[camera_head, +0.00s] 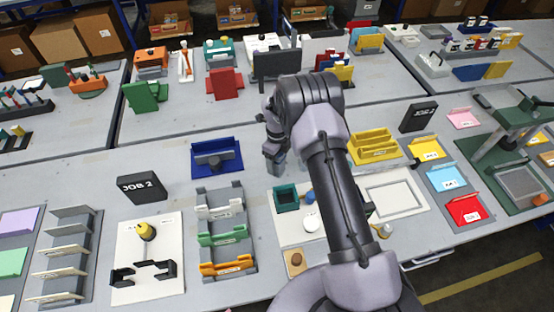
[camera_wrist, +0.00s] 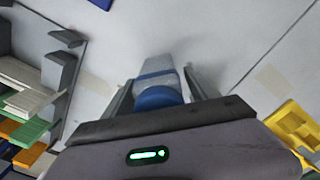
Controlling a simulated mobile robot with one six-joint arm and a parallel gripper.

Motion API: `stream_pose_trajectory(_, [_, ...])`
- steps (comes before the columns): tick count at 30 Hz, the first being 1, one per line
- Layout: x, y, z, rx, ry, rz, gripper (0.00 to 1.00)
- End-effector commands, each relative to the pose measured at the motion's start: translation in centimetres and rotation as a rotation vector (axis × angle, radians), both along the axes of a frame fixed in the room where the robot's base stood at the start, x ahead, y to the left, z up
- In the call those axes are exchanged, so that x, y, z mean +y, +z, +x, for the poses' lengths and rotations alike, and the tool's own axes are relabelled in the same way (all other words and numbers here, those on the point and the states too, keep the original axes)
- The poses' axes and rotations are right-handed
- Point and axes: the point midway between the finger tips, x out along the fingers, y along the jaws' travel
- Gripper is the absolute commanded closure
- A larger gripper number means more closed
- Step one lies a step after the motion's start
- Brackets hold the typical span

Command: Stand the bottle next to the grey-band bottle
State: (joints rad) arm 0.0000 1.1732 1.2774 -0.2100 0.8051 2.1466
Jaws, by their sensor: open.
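A bottle with a pale grey body and blue parts (camera_wrist: 158,98) stands between the fingers of my gripper (camera_wrist: 160,78) in the wrist view. The fingers are spread, one on each side of it, with gaps that look clear. In the head view my gripper (camera_head: 274,150) points down over the bench behind the teal box, and my arm hides much of the area around it. A pale shape just below the fingers there is too small to identify surely. I cannot make out a grey-band bottle in either view.
A teal open box (camera_head: 287,198) stands on a white board in front of my gripper. A blue tray (camera_head: 217,160) lies to the left and a yellow rack (camera_head: 374,146) to the right. Bare bench lies around the gripper.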

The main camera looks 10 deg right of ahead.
Motion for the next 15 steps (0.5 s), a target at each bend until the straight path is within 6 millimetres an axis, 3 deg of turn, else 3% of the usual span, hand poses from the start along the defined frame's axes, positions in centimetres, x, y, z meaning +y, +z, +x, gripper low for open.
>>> stream_pose_trajectory(9, [0.0,8.9,0.2,-0.004,0.0,0.0,0.33])
stream_pose_trajectory(15, [0.0,11.9,0.1,-0.003,0.003,0.0,0.33])
